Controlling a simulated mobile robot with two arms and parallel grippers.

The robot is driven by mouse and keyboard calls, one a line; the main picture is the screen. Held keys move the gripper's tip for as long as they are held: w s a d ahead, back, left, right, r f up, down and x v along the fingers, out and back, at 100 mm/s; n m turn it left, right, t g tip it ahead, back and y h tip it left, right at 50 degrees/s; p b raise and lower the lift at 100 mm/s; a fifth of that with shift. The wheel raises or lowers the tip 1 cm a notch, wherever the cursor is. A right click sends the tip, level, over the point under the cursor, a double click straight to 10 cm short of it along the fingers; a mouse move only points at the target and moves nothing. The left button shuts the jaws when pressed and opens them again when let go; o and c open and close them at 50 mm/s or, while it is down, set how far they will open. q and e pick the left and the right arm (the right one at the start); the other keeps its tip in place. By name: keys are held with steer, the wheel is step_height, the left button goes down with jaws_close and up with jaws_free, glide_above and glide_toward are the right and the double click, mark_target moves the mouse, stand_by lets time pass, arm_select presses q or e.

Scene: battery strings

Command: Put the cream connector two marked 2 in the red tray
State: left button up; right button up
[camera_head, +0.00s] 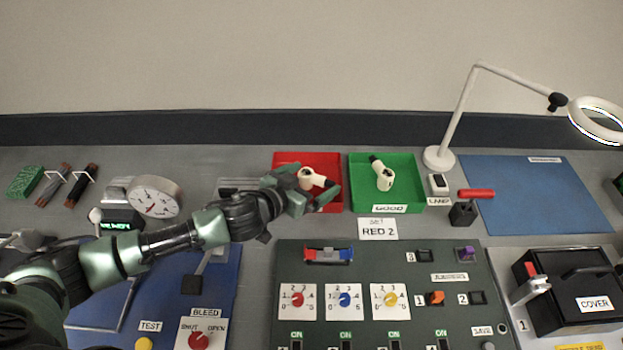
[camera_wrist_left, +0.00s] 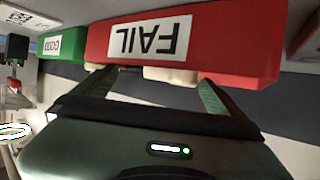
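The red tray (camera_head: 336,158) stands at the back middle of the bench; the left wrist view shows its front wall (camera_wrist_left: 235,45) with an upside-down FAIL label. A cream connector (camera_head: 308,178) with a dark end is at the red tray, and its cream body (camera_wrist_left: 172,75) partly shows past the tray wall in the left wrist view. I cannot read its number. My left gripper (camera_head: 316,186) is over the red tray with its fingers spread apart on either side of this connector. The left wrist view shows the spread fingers (camera_wrist_left: 158,78). My right gripper is not in view.
A green tray (camera_head: 417,190) marked GOOD stands right of the red tray and holds another cream connector (camera_head: 384,178). A RED 2 card (camera_head: 378,230) lies in front. A dark control panel (camera_head: 385,275), a lever (camera_head: 465,210) and a lamp (camera_head: 440,157) stand nearby. The blue mat (camera_head: 535,195) is clear.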

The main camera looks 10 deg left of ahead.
arm_select(q)
steer(key=shift+r, duration=0.1)
steer(key=shift+s+a, duration=0.1)
steer(key=shift+s, duration=0.05)
steer(key=b+v, duration=0.2)
steer(key=v, duration=0.9)
steer(key=shift+s+a+r, duration=0.15)
steer(key=shift+s, duration=0.15)
